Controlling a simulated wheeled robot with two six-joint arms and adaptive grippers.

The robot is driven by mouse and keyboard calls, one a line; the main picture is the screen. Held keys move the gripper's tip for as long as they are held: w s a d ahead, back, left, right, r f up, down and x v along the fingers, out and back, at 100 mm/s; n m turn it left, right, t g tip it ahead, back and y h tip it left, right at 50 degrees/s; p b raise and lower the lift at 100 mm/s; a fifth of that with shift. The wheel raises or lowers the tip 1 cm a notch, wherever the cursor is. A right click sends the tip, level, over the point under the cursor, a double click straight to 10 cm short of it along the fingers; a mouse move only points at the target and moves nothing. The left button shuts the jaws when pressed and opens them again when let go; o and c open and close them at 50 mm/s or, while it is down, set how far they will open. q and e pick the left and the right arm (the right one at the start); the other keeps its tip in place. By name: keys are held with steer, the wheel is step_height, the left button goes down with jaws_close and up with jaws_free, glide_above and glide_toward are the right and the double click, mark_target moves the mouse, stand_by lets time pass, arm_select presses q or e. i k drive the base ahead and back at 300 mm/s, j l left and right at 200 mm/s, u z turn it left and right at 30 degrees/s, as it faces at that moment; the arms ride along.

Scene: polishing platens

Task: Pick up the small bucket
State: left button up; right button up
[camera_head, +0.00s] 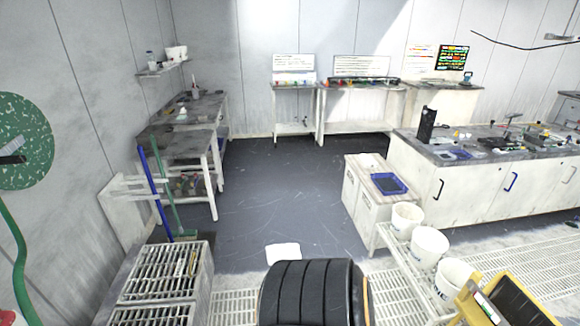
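Three white buckets stand in a slanting row on a low white rack at the right: a far one (406,218), a middle one (428,247) and a near one (453,284). They look open at the top and upright. The near one shows dark marks on its side. I cannot tell which of them is the small bucket. Small white containers (176,53) also stand on the wall shelf at the back left. Neither of my grippers shows in this view.
A black ribbed round object (310,290) fills the bottom middle. A yellow and black object (506,300) is at bottom right. White slatted crates (165,270) stand at lower left. A long lab bench (470,185) runs along the right. The grey floor (280,195) in the middle is clear.

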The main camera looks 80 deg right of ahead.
mark_target(452, 274)
steer(key=z, duration=4.1)
steer(key=i+j+z, duration=0.1)
steer(key=j, duration=0.25)
steer(key=i+j+z, duration=0.1)
steer(key=i+j, duration=0.2)
steer(key=i+j+z, duration=0.1)
steer(key=j, duration=0.35)
steer(key=i+j+z, duration=0.1)
steer(key=i+j, duration=0.15)
steer(key=i+j+z, duration=0.1)
steer(key=j, duration=0.4)
steer(key=i+j+z, duration=0.1)
steer(key=j, duration=0.35)
steer(key=i+j, duration=0.2)
steer(key=j, duration=0.2)
steer(key=z, duration=0.05)
